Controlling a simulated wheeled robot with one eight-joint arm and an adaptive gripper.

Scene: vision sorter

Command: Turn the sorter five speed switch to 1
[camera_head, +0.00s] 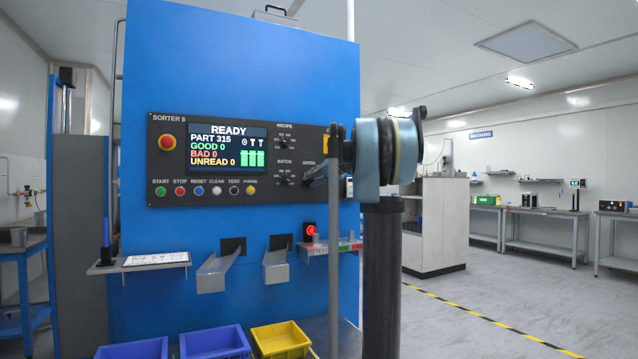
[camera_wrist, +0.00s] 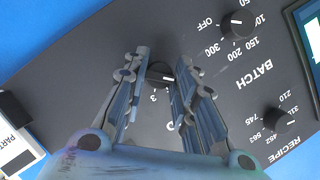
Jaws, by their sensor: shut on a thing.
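The SORTER 5 control panel (camera_head: 170,120) is a dark plate on a blue machine. Its speed switch (camera_wrist: 160,71), a small black rotary knob, sits between my fingertips in the wrist view. My gripper (camera_wrist: 161,66) is shut on this knob, one finger on each side. A 3 shows on the scale below the knob; most of the other marks are hidden by my fingers. I cannot tell which number the pointer is at. In the head view my gripper (camera_head: 319,174) reaches the panel's right end, where the SPEED label is partly covered and the knob is hidden.
The batch knob (camera_wrist: 236,25) and recipe knob (camera_wrist: 281,121) are close by on the panel. A lit screen (camera_head: 228,147), a red stop button (camera_head: 167,142) and a row of push buttons are further left. Chutes and blue and yellow bins (camera_head: 282,340) are below.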

